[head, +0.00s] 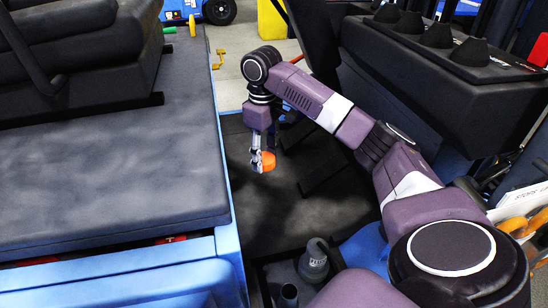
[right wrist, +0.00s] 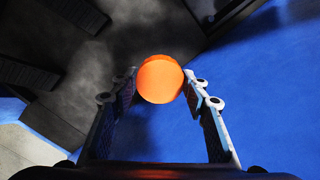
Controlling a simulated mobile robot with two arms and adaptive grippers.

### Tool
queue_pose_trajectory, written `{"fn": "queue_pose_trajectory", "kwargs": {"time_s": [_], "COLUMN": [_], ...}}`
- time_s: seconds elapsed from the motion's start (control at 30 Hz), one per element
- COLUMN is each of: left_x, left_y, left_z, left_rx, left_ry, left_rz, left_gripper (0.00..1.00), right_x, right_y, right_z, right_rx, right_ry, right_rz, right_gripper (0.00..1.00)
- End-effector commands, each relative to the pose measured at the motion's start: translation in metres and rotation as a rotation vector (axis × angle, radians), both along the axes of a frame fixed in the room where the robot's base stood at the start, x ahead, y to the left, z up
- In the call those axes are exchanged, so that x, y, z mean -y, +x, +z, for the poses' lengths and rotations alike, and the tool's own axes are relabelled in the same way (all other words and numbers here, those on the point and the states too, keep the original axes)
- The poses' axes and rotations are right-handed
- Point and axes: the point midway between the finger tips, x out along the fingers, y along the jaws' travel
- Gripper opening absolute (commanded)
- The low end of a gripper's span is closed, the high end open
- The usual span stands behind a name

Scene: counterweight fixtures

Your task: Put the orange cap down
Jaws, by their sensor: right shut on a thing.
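The orange cap (head: 268,161) shows in the head view at the fingertips of my right gripper (head: 262,160). The gripper points down over the dark recessed floor between the blue-edged bench and the black equipment. In the right wrist view the orange cap (right wrist: 160,79) is round and sits between the two fingertips of my right gripper (right wrist: 163,88), which is shut on it. The cap appears held above the surface; I cannot tell how far. My left gripper is not in view.
A dark padded bench (head: 110,150) with a blue frame lies to the left. A black unit with several cones (head: 440,35) stands at the upper right. A grey bottle-like object (head: 314,262) stands at the front. The dark floor (head: 290,210) below the gripper looks mostly clear.

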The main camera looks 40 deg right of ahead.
Motion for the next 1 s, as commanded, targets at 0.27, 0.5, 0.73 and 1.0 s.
{"fn": "queue_pose_trajectory", "kwargs": {"time_s": [0.27,0.5,0.73,1.0], "left_x": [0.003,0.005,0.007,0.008], "left_y": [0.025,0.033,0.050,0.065], "left_z": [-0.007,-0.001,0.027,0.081], "left_rx": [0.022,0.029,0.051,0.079], "left_ry": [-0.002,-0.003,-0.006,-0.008], "left_rz": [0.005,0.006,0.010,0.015], "left_gripper": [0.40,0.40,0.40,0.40], "right_x": [0.001,0.001,0.001,0.001], "right_y": [0.000,0.000,-0.001,-0.002], "right_z": [-0.048,-0.061,-0.109,-0.180], "right_rx": [0.001,0.000,-0.005,-0.003], "right_ry": [0.000,0.000,-0.001,-0.001], "right_rz": [0.000,0.001,0.001,0.000], "right_gripper": [0.13,0.13,0.13,0.13]}}
